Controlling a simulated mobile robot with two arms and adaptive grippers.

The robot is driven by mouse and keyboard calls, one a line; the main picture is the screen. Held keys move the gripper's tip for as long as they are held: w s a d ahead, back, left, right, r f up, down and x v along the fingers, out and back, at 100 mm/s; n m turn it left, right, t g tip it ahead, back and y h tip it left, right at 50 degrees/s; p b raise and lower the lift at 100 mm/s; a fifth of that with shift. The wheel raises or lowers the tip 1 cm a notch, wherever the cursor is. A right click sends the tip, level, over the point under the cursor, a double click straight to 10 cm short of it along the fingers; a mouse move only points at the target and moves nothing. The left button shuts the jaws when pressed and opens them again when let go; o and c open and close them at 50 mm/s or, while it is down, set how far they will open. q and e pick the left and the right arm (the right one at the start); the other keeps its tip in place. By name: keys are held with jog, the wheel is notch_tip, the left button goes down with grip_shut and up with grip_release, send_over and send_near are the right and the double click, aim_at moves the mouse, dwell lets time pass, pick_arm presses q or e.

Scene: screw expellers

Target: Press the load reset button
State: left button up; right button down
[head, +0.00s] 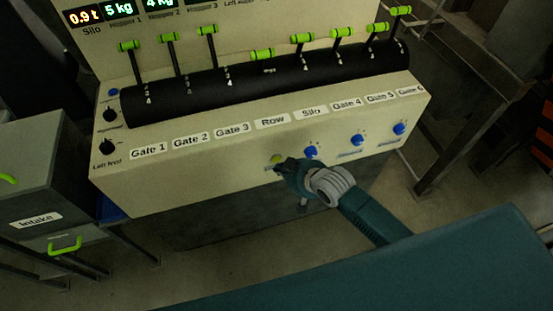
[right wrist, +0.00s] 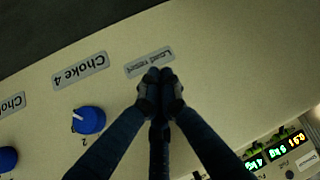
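The load reset button (head: 277,158) is a small yellow-green button on the lower front of the beige control panel (head: 225,170), below the "Row" label. My right gripper (head: 279,166) is right at it, with the fingertips just below the button in the head view. In the right wrist view the gripper's fingertips (right wrist: 160,74) are together and empty, just beside a label (right wrist: 150,62) that seems to read "Load reset". The button is hidden behind the fingers there. I cannot tell whether the fingertips touch it. My left gripper is not in view.
Blue knobs (head: 311,151) stick out of the panel to the right of the button; one choke knob (right wrist: 88,120) shows left of my fingers. Green-handled levers (head: 302,38) stand above. A grey intake box (head: 40,180) is at the left.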

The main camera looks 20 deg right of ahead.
jog(key=shift+w, duration=0.15)
jog(key=shift+w, duration=0.3)
jog(key=shift+w, duration=0.4)
dwell(0.8)
jog(key=shift+s+p, duration=0.85)
